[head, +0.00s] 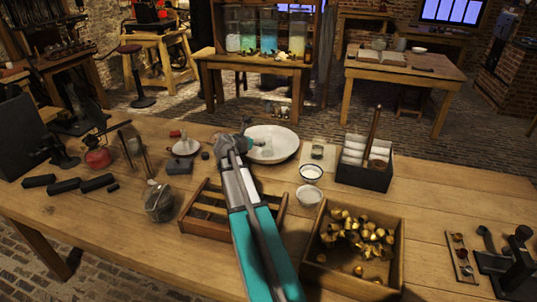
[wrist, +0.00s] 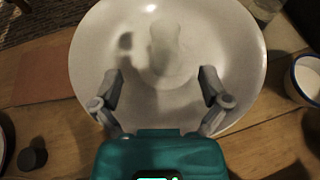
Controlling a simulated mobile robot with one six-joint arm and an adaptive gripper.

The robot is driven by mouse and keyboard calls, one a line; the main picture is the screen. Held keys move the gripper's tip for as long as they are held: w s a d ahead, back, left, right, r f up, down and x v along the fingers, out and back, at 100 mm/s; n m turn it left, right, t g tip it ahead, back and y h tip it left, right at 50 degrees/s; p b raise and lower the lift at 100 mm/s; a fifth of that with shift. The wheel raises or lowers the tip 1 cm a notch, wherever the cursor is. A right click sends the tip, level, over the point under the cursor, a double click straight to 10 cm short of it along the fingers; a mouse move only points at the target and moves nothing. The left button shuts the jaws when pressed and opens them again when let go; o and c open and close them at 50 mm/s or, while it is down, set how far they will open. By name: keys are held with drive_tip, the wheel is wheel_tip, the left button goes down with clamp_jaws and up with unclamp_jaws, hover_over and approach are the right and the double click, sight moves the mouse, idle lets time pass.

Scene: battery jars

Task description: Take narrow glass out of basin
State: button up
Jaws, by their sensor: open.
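The basin (head: 286,142) is a wide, shallow white bowl on the wooden bench, and it fills much of the wrist view (wrist: 225,45). The narrow glass (wrist: 164,45) is a pale, clear shape inside the basin, blurred and hard to make out against the white. Whether it stands or leans I cannot tell. My gripper (wrist: 161,84) is open and empty over the near part of the basin, with the glass beyond and between its fingertips. In the head view my gripper (head: 253,141) reaches over the basin's left side.
A white enamel cup (head: 311,172) and a bowl (head: 309,195) stand right of the basin, with a small glass jar (head: 317,150) nearby. A black box (head: 364,178) holds white rolls. A wooden crate (head: 403,235) holds brass pieces. A slatted wooden tray (head: 206,212) lies beneath my arm.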

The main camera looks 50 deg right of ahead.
sight(269, 138)
drive_tip(key=shift+b+x, duration=0.35)
drive_tip(key=shift+x, duration=1.05)
drive_tip(key=shift+s+b+x, duration=0.15)
drive_tip(key=shift+b+x, duration=0.35)
drive_tip(key=shift+x, duration=0.8)
drive_tip(key=shift+s+b+x, duration=0.15)
drive_tip(key=shift+b+x, duration=0.35)
drive_tip(key=shift+x, duration=0.8)
clamp_jaws()
drive_tip(key=shift+r, duration=0.1)
